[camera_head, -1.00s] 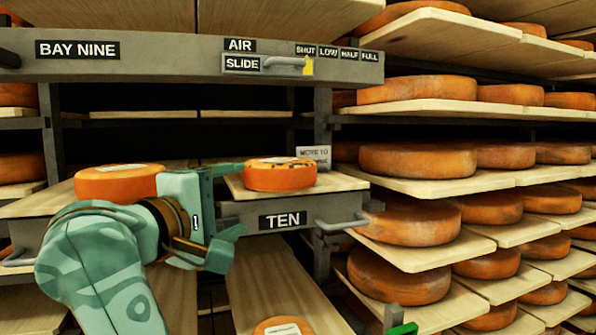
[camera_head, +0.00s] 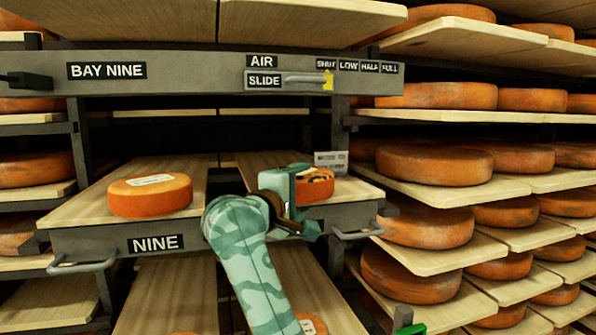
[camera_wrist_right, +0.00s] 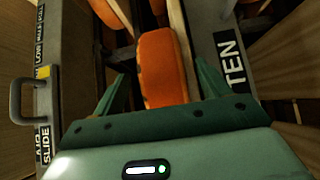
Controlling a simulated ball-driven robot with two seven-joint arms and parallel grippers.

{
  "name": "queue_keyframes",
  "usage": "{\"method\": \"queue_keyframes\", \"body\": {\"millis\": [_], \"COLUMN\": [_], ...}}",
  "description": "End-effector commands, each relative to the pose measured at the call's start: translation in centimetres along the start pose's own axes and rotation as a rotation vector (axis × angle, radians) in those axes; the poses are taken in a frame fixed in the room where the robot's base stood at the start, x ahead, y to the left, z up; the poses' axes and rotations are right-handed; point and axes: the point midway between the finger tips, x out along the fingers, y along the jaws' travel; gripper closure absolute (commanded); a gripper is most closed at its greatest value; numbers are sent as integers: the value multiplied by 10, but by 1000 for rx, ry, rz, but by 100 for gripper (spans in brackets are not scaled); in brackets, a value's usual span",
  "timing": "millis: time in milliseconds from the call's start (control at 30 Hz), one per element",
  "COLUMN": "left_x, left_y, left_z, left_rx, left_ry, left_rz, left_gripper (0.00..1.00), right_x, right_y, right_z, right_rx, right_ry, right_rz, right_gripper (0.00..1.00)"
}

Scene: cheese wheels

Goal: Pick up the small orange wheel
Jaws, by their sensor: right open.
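The small orange wheel (camera_head: 317,188) sits on the right-hand wooden board at mid-height, partly hidden behind my right gripper in the head view. Dark marks show on its rind. My right gripper (camera_head: 305,200) is in front of it, open and empty. In the right wrist view, the orange wheel (camera_wrist_right: 162,72) shows between the two spread fingers of the right gripper (camera_wrist_right: 160,85), and it appears just beyond them. I cannot tell whether any finger touches it. My left gripper is not in view.
Another orange wheel (camera_head: 150,195) with a pale label sits on the board above the NINE plate (camera_head: 155,244). The BAY NINE beam (camera_head: 200,72) with its slide handle (camera_head: 318,79) runs above. Handles (camera_head: 357,232) jut from the shelf front. Racks of wheels fill the right.

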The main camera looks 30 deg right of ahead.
Motion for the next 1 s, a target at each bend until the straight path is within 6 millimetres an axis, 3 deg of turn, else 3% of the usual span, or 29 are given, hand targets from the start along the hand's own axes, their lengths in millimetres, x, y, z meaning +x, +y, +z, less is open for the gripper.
{"method": "queue_keyframes", "body": {"millis": [100,333,600,1000], "left_x": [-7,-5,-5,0], "left_y": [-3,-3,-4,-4], "left_z": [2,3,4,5], "left_rx": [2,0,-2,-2], "left_ry": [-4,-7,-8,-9], "left_rz": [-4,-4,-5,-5], "left_gripper": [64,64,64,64], "right_x": [11,12,11,11], "right_y": [0,-2,-2,5], "right_z": [0,0,0,0], "right_rx": [-2,-1,0,5], "right_ry": [-1,0,0,0], "right_rz": [-1,-2,-2,5], "right_gripper": [25,27,100,100]}}
